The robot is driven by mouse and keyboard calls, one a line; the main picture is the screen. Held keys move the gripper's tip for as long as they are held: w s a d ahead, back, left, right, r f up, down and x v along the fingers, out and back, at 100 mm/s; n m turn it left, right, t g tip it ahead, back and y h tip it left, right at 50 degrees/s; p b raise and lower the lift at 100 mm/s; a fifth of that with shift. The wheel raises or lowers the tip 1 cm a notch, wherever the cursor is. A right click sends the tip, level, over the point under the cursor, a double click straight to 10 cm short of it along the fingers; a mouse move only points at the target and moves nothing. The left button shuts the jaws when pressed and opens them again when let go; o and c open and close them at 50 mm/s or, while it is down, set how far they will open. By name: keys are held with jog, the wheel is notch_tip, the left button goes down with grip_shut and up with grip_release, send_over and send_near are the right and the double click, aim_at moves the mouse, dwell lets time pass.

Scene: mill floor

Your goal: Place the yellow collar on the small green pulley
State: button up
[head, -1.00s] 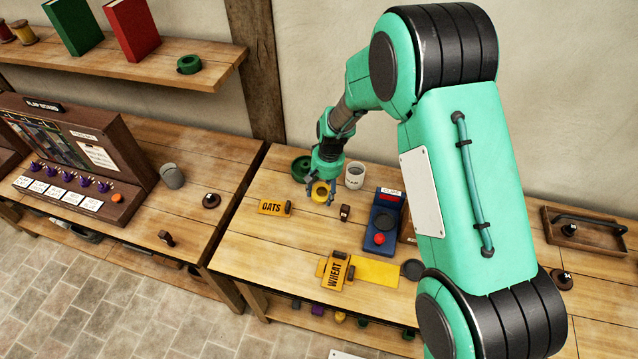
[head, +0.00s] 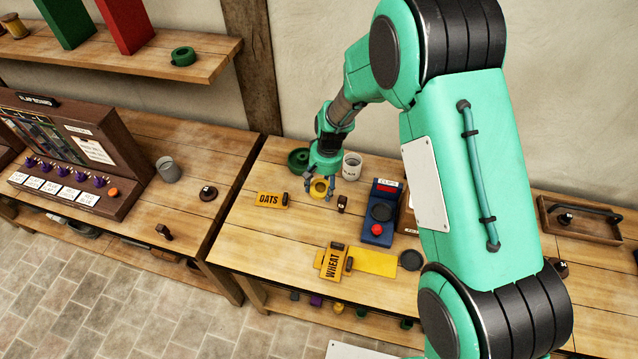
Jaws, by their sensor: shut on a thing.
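My gripper (head: 318,193) is shut on the yellow collar (head: 318,186), a small ring, above the workbench. Its height over the wood is hard to tell. A dark green round pulley (head: 298,157) stands on the bench just behind and left of my gripper, partly hidden by it. Another green ring-shaped piece (head: 183,56), smaller looking, lies on the wall shelf at the upper left. I cannot tell for sure which of the two is the small green pulley.
A pale cup (head: 352,165) stands right of my gripper. The OATS sign (head: 269,199) lies to the left, the WHEAT sign (head: 331,262) in front. Bare wood lies between.

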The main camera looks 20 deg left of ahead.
jog(key=m+p, duration=0.1)
jog(key=m, duration=0.1)
jog(key=r+m+p, duration=0.1)
jog(key=m, duration=0.2)
jog(key=shift+a, duration=0.1)
jog(key=m+p, duration=0.1)
jog(key=m, duration=0.4)
jog(key=shift+w+r+g, duration=0.1)
jog(key=shift+r+g, duration=0.05)
jog(key=shift+g, duration=0.15)
jog(key=m, duration=0.1)
jog(key=m+p, duration=0.1)
jog(key=m, duration=0.1)
jog(key=m+p, duration=0.1)
jog(key=shift+w+r+m+y, duration=0.15)
jog(key=shift+r+m+y, duration=0.2)
jog(key=shift+m+y, duration=0.05)
jog(key=m+p, duration=0.1)
jog(key=m, duration=0.3)
jog(key=shift+w+a+r+y, duration=0.1)
jog(key=shift+w+y, duration=0.05)
jog(key=shift+y, duration=0.25)
jog(key=shift+w+a, duration=0.1)
